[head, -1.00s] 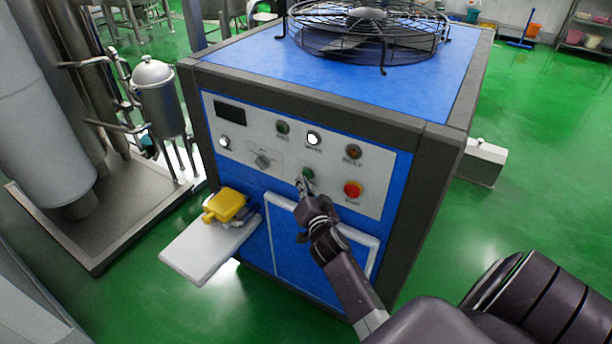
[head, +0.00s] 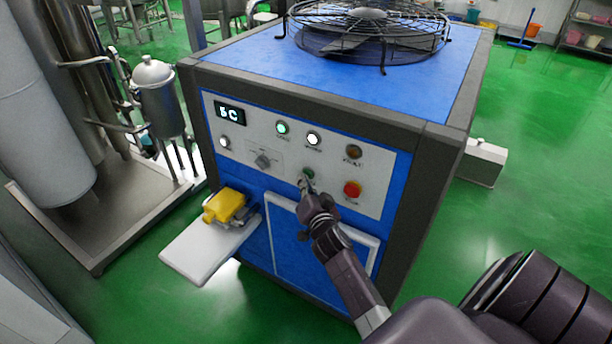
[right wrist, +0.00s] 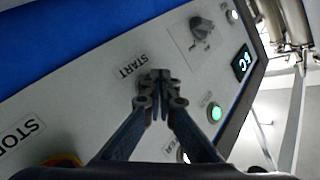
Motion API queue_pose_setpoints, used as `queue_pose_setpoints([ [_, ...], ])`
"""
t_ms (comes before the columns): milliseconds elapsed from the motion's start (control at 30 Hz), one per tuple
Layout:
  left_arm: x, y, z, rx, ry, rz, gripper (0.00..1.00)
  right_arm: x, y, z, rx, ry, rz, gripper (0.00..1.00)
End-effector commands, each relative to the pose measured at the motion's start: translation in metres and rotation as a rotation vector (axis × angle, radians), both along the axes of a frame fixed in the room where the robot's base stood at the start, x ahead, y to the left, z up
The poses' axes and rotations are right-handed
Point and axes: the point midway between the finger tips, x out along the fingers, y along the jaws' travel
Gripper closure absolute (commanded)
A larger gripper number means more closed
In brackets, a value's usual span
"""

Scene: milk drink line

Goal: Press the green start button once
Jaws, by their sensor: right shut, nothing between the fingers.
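The green start button (head: 309,174) is on the white control panel (head: 376,200) of the blue machine, mostly covered by my right gripper (head: 305,184) in the head view. My right gripper is shut and empty, with its tips at the button. In the right wrist view the closed fingertips (right wrist: 160,78) lie beside the START label (right wrist: 130,66) and hide the button; I cannot tell whether they still touch it. The display (head: 229,113) is lit and reads like "5C" or "6C". A green lamp (head: 282,128) and a white lamp (head: 313,138) glow. My left gripper is not in view.
The red stop button (head: 352,189) is right of the start button. A rotary knob (head: 263,161) is to the left. A white shelf (head: 200,250) with a yellow object (head: 226,205) juts out at lower left. A fan guard (head: 370,30) is on top.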

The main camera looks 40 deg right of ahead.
Motion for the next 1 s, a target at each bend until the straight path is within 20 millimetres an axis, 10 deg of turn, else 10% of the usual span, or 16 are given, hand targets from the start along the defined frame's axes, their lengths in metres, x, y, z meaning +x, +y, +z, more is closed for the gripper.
queue_pose_setpoints([
  [1000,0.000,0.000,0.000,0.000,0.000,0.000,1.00,-0.006,0.015,0.001,-0.001,-0.001,0.000,1.00],
])
